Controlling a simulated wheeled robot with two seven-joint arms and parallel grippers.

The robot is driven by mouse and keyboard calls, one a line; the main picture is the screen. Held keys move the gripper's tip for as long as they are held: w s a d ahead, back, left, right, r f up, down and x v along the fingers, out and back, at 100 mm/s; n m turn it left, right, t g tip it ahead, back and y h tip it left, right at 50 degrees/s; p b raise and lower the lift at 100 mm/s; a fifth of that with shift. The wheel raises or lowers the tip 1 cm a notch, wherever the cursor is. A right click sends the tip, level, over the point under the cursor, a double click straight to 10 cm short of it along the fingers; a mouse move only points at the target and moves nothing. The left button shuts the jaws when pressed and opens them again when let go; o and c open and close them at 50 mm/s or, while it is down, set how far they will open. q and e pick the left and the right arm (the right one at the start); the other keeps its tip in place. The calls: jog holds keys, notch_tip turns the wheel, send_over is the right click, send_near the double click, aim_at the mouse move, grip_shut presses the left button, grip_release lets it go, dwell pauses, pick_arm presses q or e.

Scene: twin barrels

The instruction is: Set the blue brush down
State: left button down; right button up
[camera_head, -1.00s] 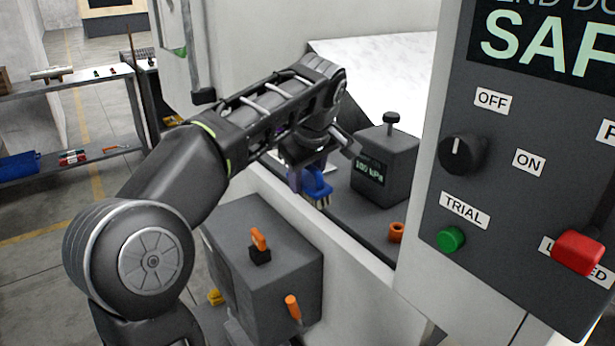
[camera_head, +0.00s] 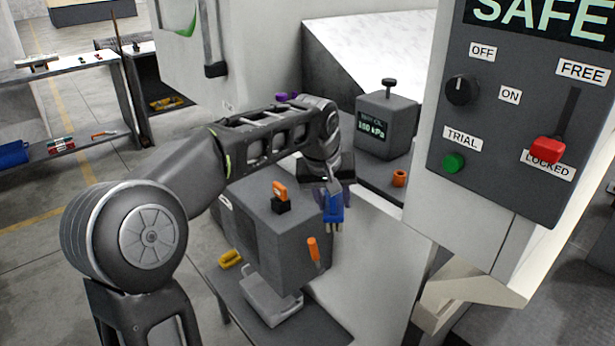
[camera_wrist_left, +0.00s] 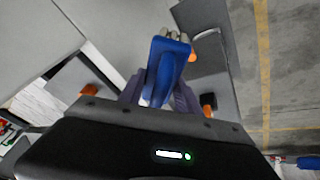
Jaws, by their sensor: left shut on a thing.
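The blue brush (camera_head: 334,214) hangs bristles down from my left gripper (camera_head: 334,192). The gripper is shut on it, in front of the white machine wall and just right of the grey box with orange handles. In the left wrist view the brush (camera_wrist_left: 167,68) sits between the purple-grey fingers of the gripper (camera_wrist_left: 160,98), its pale bristles pointing away from the wrist. Nothing is seen touching the brush from below. My right gripper is in neither view.
The grey box (camera_head: 275,225) carries an orange-handled switch (camera_head: 280,192) and an orange lever (camera_head: 313,248). Below it is a low grey shelf (camera_head: 318,325) with a yellow item (camera_head: 231,258). The control panel (camera_head: 510,120) is at right.

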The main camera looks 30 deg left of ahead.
pick_arm(q)
jog(key=s+d+f+m+h, duration=0.2)
jog(key=s+d+f+m, duration=0.2)
jog(key=d+f, duration=0.9)
notch_tip(320, 180, down, 4)
jog(key=m, duration=0.2)
jog(key=shift+d+r+m+h, duration=0.2)
jog(key=shift+m+h, duration=0.1)
jog(key=shift+h, duration=0.1)
